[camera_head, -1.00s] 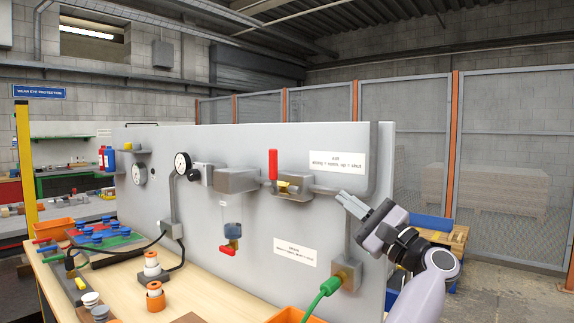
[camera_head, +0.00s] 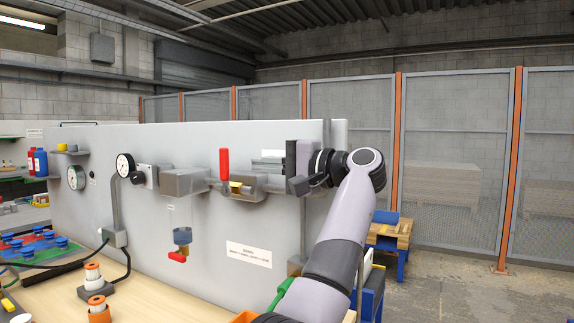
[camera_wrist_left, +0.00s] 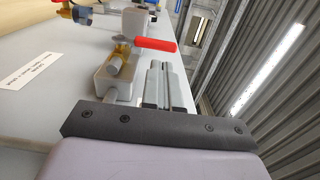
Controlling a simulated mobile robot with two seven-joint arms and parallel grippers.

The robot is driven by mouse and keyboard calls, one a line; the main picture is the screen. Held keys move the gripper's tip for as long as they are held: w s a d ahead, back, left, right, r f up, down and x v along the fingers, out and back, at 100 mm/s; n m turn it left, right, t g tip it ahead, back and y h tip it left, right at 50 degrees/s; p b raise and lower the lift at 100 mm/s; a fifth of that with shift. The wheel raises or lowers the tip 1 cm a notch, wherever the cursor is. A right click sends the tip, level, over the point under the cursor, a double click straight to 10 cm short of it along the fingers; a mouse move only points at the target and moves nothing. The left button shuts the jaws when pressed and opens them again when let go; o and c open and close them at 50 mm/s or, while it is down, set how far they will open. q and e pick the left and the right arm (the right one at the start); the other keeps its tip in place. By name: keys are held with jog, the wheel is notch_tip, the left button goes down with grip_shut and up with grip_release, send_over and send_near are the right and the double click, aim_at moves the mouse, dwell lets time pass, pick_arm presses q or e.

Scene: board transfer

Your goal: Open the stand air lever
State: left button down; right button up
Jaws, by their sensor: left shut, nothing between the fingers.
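The red air lever (camera_head: 224,163) stands upright on its brass valve (camera_head: 238,187), mounted on the grey panel (camera_head: 120,205). In the left wrist view the lever (camera_wrist_left: 155,44) sticks out from the brass valve body (camera_wrist_left: 118,62). My left gripper (camera_head: 258,161) is shut and empty, at about the height of the lever and a short way to its right. In the left wrist view its closed fingers (camera_wrist_left: 160,70) lie beside the valve block, apart from the lever. My right gripper is not in view.
A pressure gauge (camera_head: 125,166) and grey box (camera_head: 184,182) sit left of the lever. A drain valve with a red handle (camera_head: 177,256) hangs below. Spools (camera_head: 94,278) stand on the wooden bench.

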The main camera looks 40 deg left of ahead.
aim_at(228, 161)
pick_arm(q)
jog(key=a, duration=0.4)
jog(key=a+p, duration=0.1)
jog(key=a, duration=0.1)
jog(key=shift+s+a, duration=0.1)
jog(key=shift+s, duration=0.25)
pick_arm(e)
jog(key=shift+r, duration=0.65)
pick_arm(q)
jog(key=shift+a, duration=0.1)
